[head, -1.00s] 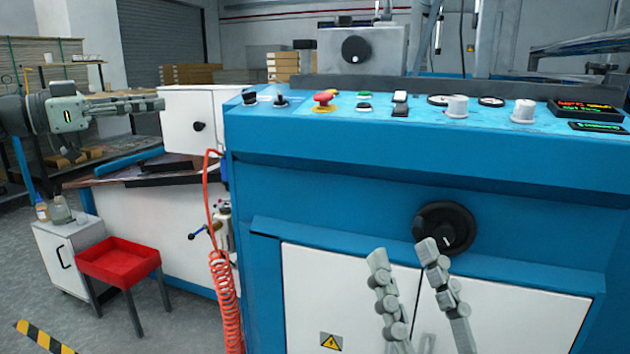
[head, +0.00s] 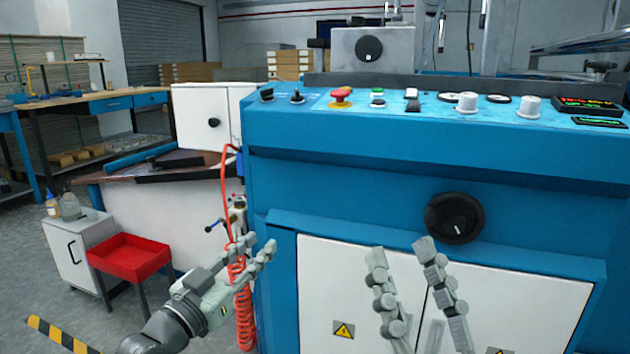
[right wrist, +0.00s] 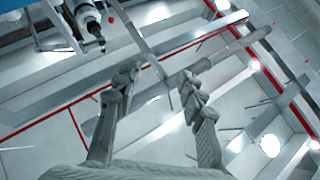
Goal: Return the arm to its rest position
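My left gripper (head: 262,243) is low in the head view, left of the blue machine (head: 420,150). Its two grey fingers point up and to the right with a gap between them, and nothing shows in them. They overlap the red coiled hose (head: 245,318) in the picture; I cannot tell whether they touch it. My right gripper (head: 399,250) points up in front of the machine's white doors, below the black knob (head: 455,218). Its fingers are apart and empty. In the right wrist view its fingertips (right wrist: 158,76) stand open against the ceiling.
The machine's control panel carries a red emergency button (head: 341,96) and several knobs. A red tray stand (head: 130,256) and a white cabinet (head: 68,258) stand at the left. A workbench (head: 80,100) is behind. Grey floor is open at the lower left.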

